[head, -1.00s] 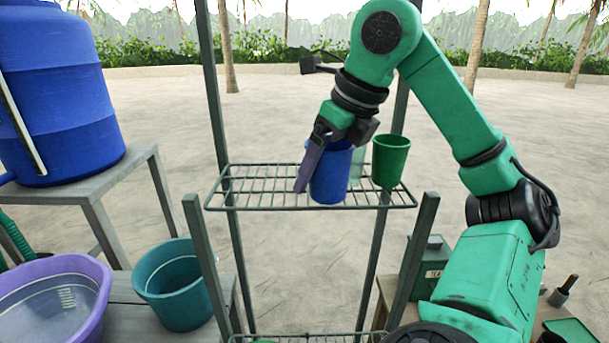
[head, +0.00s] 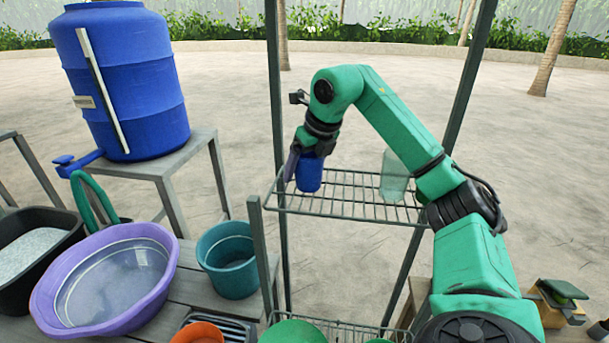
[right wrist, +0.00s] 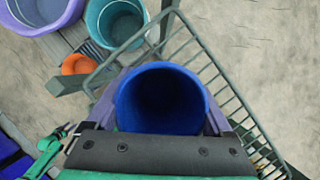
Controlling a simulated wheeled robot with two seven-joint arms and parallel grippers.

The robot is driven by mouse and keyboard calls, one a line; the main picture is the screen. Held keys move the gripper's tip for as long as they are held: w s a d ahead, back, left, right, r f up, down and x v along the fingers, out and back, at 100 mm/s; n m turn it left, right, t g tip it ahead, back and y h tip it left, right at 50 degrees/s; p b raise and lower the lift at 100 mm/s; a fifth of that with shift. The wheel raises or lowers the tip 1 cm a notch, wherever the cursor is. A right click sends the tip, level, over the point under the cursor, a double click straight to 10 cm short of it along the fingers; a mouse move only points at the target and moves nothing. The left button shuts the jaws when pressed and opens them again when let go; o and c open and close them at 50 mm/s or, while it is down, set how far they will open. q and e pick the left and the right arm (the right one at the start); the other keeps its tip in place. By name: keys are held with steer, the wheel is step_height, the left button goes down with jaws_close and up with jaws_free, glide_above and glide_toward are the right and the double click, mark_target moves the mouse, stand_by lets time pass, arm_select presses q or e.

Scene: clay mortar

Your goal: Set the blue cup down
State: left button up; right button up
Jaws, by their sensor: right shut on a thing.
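The blue cup (head: 309,174) is upright at the left end of the upper wire shelf (head: 350,213). My right gripper (head: 305,160) is shut on it from above, with a purple finger down its left side. I cannot tell whether the cup's base touches the wires or hangs just above them. In the right wrist view the cup (right wrist: 166,95) shows its open, empty-looking mouth between the fingers, with shelf wires (right wrist: 238,108) to its right. My left gripper is not in view.
A pale translucent cup (head: 394,176) stands on the same shelf, to the right. My right arm covers part of the shelf's right end. A purple basin (head: 60,300), a teal bucket (head: 228,262) and a blue barrel (head: 135,85) are at the left. The shelf's middle is clear.

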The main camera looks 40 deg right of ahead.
steer(key=shift+w+d, duration=0.1)
steer(key=shift+w, duration=0.05)
steer(key=o, duration=1.1)
steer(key=v, duration=0.7)
steer(key=shift+s+r+p, duration=0.25)
steer(key=shift+r+p, duration=0.05)
steer(key=shift+r, duration=0.05)
